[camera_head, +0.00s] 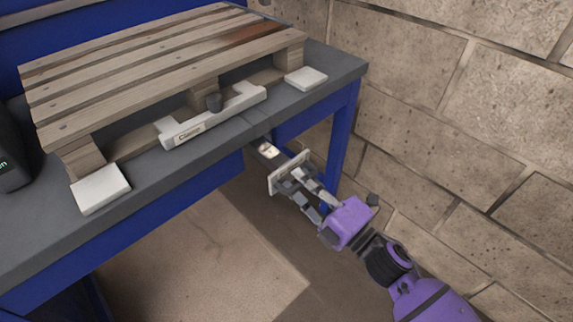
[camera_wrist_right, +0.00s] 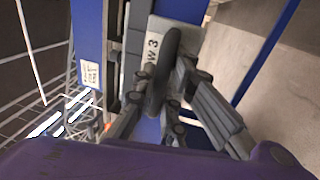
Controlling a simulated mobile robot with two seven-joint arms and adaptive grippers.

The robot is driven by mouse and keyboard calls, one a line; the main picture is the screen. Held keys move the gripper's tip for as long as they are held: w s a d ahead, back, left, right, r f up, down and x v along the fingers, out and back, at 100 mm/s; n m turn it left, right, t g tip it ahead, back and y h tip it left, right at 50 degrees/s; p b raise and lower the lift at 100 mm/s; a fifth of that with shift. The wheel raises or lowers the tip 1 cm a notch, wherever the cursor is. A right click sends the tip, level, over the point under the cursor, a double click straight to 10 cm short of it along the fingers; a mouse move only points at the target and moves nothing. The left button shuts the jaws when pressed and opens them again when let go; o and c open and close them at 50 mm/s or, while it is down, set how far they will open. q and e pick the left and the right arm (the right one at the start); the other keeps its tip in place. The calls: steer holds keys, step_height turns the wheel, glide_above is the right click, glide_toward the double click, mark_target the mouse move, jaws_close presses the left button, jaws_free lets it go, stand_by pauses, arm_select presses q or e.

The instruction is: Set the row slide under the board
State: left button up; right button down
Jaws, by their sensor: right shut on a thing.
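The row slide (camera_head: 275,185) shows in the head view as a pale upright front plate below the bench's front edge, at the right. A dark part with a light patch (camera_head: 266,149) lies just behind it, toward the bench. In the right wrist view the slide's pale face (camera_wrist_right: 190,28) carries a partly covered label ending in "W 3". My right gripper (camera_head: 297,180) is shut on the slide's dark handle (camera_wrist_right: 168,62). The board appears to be the grey bench top (camera_head: 337,69); the slide is lower than its edge. How far the slide reaches beneath is hidden. My left gripper is out of view.
A wooden pallet (camera_head: 130,73) stands on the bench. A pale bar marked "Clamp" (camera_head: 190,132) lies along its front, with pale pads (camera_head: 100,190) at the corners. A blue leg (camera_head: 341,135) and a block wall (camera_head: 450,120) are close to my right arm. Floor below is clear.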

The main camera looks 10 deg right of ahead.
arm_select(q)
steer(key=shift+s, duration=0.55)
arm_select(e)
steer(key=shift+s+d, duration=0.3)
steer(key=shift+s, duration=0.3)
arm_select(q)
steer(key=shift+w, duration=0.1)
arm_select(e)
steer(key=c, duration=2)
jaws_free()
steer(key=shift+c, duration=0.2)
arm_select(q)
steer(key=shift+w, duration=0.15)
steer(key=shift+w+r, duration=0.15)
arm_select(e)
steer(key=shift+d, duration=0.1)
steer(key=v, duration=1.2)
